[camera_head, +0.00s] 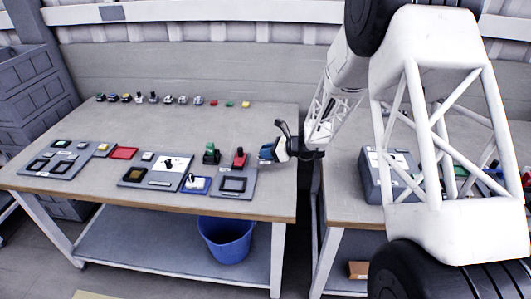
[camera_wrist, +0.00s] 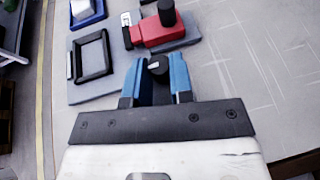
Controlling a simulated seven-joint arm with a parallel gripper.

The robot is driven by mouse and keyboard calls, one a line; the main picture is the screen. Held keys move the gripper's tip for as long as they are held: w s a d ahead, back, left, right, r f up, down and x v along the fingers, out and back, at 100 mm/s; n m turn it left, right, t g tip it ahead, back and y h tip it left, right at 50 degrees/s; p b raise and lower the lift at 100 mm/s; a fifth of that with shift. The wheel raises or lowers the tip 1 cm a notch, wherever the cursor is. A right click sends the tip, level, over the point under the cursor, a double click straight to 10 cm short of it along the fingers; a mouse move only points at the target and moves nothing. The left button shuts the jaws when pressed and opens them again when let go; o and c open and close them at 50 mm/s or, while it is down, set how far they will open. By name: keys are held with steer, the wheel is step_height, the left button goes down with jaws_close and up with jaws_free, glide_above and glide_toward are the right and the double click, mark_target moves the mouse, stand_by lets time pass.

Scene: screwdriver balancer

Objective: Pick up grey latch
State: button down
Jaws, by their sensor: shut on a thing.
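My gripper (camera_head: 267,152) is over the right end of the left table, just right of the red latch piece (camera_head: 240,158). In the wrist view its two blue fingers (camera_wrist: 157,78) are shut on a small dark grey piece with a round top, which looks like the grey latch (camera_wrist: 158,66). Most of this piece is hidden between the fingers. It is too small to make out in the head view. The red piece with a black knob also shows in the wrist view (camera_wrist: 163,32), ahead of the fingers on a grey base plate.
A black square frame (camera_wrist: 91,57) lies on a grey plate ahead and left of the fingers. A green latch piece (camera_head: 211,153) and several panels stand along the table's front. Small parts line its back. A second table with a grey box (camera_head: 375,178) stands right, across a gap.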

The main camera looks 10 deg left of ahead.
steer(key=s+d, duration=0.2)
steer(key=s, duration=0.4)
steer(key=s+d+r, duration=0.1)
steer(key=s+d, duration=0.1)
steer(key=s, duration=0.5)
steer(key=shift+s+d+r, duration=0.2)
steer(key=shift+s+d, duration=0.05)
steer(key=shift+d, duration=0.1)
